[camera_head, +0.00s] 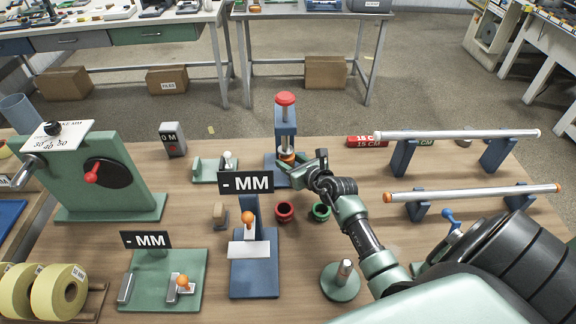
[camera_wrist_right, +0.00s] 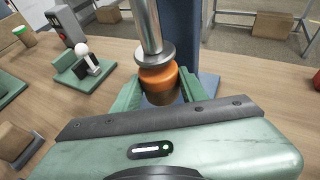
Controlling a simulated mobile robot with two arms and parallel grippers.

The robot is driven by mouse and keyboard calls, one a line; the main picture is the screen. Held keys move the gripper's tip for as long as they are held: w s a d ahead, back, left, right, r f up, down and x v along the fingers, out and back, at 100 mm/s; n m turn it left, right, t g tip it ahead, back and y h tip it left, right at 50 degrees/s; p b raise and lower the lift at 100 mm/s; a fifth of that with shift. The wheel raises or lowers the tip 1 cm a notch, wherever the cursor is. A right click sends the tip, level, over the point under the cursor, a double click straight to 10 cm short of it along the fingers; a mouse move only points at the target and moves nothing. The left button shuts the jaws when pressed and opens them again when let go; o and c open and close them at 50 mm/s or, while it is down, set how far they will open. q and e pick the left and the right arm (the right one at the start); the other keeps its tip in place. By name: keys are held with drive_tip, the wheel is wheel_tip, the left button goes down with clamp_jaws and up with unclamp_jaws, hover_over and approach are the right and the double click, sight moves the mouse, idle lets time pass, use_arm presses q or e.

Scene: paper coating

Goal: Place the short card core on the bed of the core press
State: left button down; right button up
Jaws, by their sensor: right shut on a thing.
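The core press (camera_head: 286,122) is a blue upright frame with a red knob on top and a metal ram, at the back middle of the table. Its blue bed (camera_head: 271,172) is partly hidden by my gripper. My right gripper (camera_head: 296,168) is at the press, shut on the short card core (camera_wrist_right: 160,80), an orange-brown cylinder. In the right wrist view the core is upright between the green fingers, directly under the ram's round metal foot (camera_wrist_right: 155,55). Whether its underside touches the bed is hidden. My left gripper is not in view.
A green fixture with a white knob (camera_head: 227,161) stands left of the press. Red (camera_head: 284,211) and green (camera_head: 320,211) rings lie in front. Two metal rods (camera_head: 455,134) on blue stands are at the right. A "- MM" sign (camera_head: 246,182) rises before the press.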

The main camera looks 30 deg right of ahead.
drive_tip(key=shift+w, duration=0.55)
drive_tip(key=shift+f, duration=1.7)
drive_tip(key=shift+f, duration=0.1)
drive_tip(key=o, duration=1.3)
drive_tip(key=v, duration=1.2)
drive_tip(key=shift+s, duration=0.15)
